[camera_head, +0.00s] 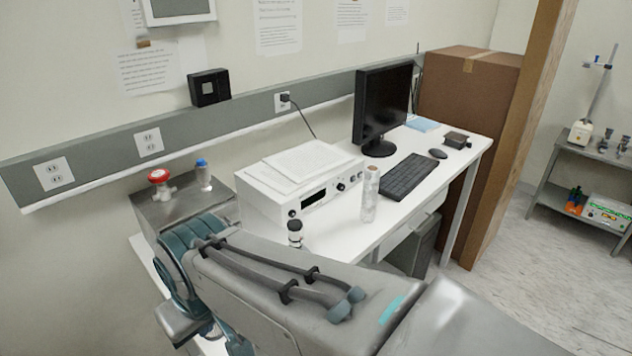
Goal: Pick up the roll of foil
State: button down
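A narrow silvery, partly see-through upright cylinder (369,197) stands on the white desk, near its front edge and left of the keyboard. It looks most like the roll of foil, but its surface is too coarse to be sure. Its whole height shows and nothing touches it. My gripper is not in view. My own grey and teal arm crosses the bottom of the picture, in front of the desk's left end.
A white instrument box (287,198) stands left of the cylinder, with a small dark-capped bottle (295,233) in front. The keyboard (409,177), monitor (382,103) and mouse (438,153) are to the right. A cardboard box (468,110) stands beyond. Floor (540,262) is open at right.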

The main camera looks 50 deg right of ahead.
aim_at(373, 172)
jog(key=z, duration=1.9)
jog(key=k, duration=0.5)
jog(key=z, duration=0.85)
jog(key=i, duration=1.95)
jog(key=u, duration=2.05)
